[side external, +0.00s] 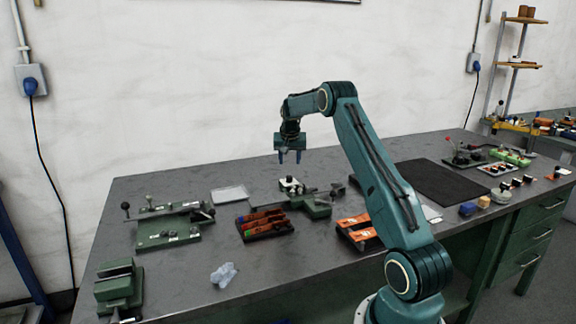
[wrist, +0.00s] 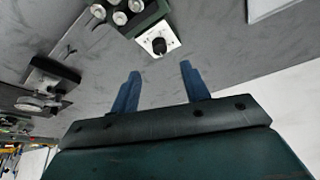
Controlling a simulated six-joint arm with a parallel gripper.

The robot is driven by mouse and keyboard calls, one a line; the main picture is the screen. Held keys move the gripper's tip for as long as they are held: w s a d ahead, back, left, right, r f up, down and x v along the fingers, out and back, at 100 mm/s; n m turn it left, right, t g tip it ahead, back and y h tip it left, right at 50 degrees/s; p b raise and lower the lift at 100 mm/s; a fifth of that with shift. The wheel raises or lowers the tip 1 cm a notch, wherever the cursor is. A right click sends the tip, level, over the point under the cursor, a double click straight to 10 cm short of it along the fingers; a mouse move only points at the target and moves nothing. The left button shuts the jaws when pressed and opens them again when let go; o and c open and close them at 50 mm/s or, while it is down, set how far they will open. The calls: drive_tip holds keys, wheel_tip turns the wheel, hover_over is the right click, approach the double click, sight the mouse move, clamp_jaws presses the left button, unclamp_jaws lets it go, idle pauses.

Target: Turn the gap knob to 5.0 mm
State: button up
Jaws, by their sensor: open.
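A black round knob (wrist: 158,45) with a pale pointer mark sits on a white dial plate (wrist: 152,40) in the wrist view. The dial's figures are too small to read. The plate adjoins a dark green device (wrist: 150,14) with several silver round parts, partly cut off by the top edge. My gripper (wrist: 160,82) is open and empty, its two blue fingers apart, with the knob beyond the tips. In the side external view my gripper (side external: 289,158) points down, above the bench. I cannot surely pick out the knob there.
The grey bench (side external: 200,290) holds a green fixture with levers (side external: 170,228) at left, a tray of orange-handled tools (side external: 265,224), an orange-topped rack (side external: 357,228) and a clear tray (side external: 230,194). A black mat (side external: 440,182) lies to the right. A dark fixture (wrist: 48,85) stands left in the wrist view.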

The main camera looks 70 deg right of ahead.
sight(289, 177)
drive_tip(key=x, duration=0.9)
drive_tip(key=c, duration=1)
